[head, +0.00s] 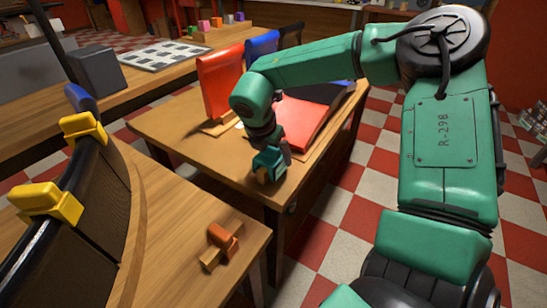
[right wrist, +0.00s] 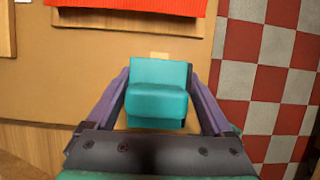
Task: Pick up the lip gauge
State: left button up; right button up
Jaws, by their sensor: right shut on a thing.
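My right gripper (head: 271,168) is over the front corner of the middle wooden table. Its fingers are shut on a teal stepped block (right wrist: 157,105), which appears to be the lip gauge. In the right wrist view the block sits between the two purple-grey fingers, with a flat raised back and a lower step. Whether the block touches the tabletop or hangs just above it, I cannot tell. My left gripper is not in view.
On the middle table (head: 160,125) stand a red panel (head: 222,82) and a red sloped piece (head: 297,127), with a blue panel (head: 262,44) behind. An orange-brown block (head: 222,238) lies on the near table. Yellow clamps (head: 45,200) grip a dark curved rim at left.

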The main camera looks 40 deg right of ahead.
notch_tip(320, 180, up, 14)
jog(key=shift+f, duration=0.25)
pick_arm(q)
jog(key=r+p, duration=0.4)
jog(key=p, duration=0.1)
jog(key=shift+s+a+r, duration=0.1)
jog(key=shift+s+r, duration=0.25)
pick_arm(e)
notch_tip(320, 180, up, 10)
jog(key=shift+r, duration=0.2)
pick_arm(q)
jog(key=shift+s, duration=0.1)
pick_arm(e)
jog(key=shift+a, duration=0.1)
